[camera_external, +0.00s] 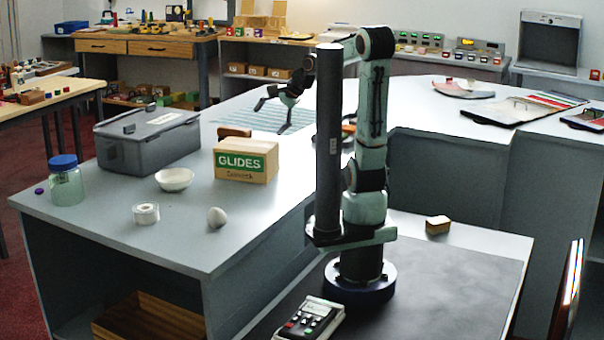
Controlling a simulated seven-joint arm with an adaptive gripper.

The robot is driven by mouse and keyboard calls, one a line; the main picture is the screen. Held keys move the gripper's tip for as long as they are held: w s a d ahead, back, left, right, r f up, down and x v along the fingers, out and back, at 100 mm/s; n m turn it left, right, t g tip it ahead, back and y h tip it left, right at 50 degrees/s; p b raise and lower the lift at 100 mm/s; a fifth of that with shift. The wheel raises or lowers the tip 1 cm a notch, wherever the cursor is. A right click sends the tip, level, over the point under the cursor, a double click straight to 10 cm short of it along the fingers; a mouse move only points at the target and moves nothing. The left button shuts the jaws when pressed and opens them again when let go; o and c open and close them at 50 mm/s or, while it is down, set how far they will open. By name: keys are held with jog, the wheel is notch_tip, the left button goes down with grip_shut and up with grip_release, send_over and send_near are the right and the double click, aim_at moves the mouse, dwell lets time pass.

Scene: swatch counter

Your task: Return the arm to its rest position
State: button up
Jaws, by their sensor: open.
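My gripper (272,103) is above the grey counter (250,222), over a striped blue-green mat (252,117). Its fingers are spread apart and nothing shows between them. My arm rises from its round base on the dark surface at the front and bends at the top, with the forearm reaching back and left, partly hidden behind the dark column. One finger points left and the other hangs down close to the mat; I cannot tell whether it touches.
On the counter are a grey lidded case (148,138), a GLIDES box (246,162), a white bowl (174,179), a tape roll (146,213), an egg-like object (216,217) and a blue-lidded jar (66,182). A handheld device (311,320) and small box (438,225) flank my base.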

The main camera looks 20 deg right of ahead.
jog(key=s+d+f+n+g+h, duration=0.2)
jog(key=s+d+f+n+g, duration=0.1)
jog(key=s+d, duration=0.3)
jog(key=s+d+f+n+g+h, duration=0.2)
jog(key=s+d+n, duration=0.3)
jog(key=s, duration=0.6)
jog(key=shift+d+f+n+g+h, duration=0.3)
jog(key=shift+d+f+n+g, duration=0.15)
jog(key=shift+f+n, duration=0.4)
